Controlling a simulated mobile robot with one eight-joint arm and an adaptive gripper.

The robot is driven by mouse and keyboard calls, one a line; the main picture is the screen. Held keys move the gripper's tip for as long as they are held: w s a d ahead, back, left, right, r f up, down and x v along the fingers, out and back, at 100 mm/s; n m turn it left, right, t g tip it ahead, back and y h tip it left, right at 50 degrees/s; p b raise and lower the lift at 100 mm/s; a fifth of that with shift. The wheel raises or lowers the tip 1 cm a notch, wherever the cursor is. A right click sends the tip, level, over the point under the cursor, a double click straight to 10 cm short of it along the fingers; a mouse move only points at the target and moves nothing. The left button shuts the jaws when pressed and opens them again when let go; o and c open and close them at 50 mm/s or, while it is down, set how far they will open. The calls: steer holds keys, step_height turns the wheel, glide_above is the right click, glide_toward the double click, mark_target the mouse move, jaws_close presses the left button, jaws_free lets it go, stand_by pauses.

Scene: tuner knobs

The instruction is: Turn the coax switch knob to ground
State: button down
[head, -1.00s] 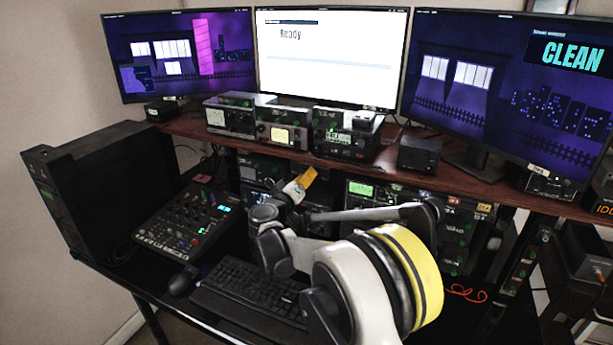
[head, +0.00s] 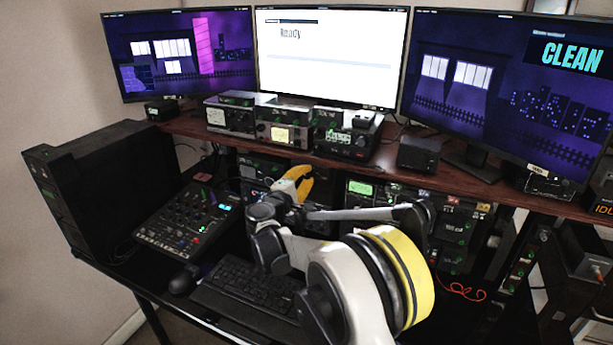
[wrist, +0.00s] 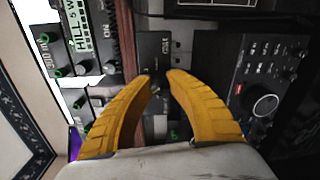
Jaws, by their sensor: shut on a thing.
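My gripper (wrist: 161,77) points into the lower shelf under the desk's raised board; its yellow fingers show in the head view (head: 297,184) too. In the wrist view the fingertips are close together in front of a small dark box (wrist: 154,45) with faint pale marks, which seems to be the coax switch. The fingers are shut on a small dark part at this box, apparently its knob. The knob is mostly hidden between the tips, so I cannot read its pointer. In the head view my arm and gripper hide this spot.
A black radio with a large round dial (wrist: 265,104) stands close beside the fingers in the wrist view. The wooden shelf edge (wrist: 124,40) is close on the other side. A mixer (head: 190,222) and a keyboard (head: 255,285) lie on the desk. The middle monitor (head: 330,55) reads "Ready".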

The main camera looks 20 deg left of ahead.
steer(key=n, duration=0.4)
steer(key=shift+n, duration=2.2)
steer(key=c, duration=1.2)
jaws_free()
steer(key=s, duration=0.4)
steer(key=s+a, duration=0.1)
steer(key=s, duration=0.7)
steer(key=shift+a, duration=0.2)
steer(key=shift+r, duration=0.1)
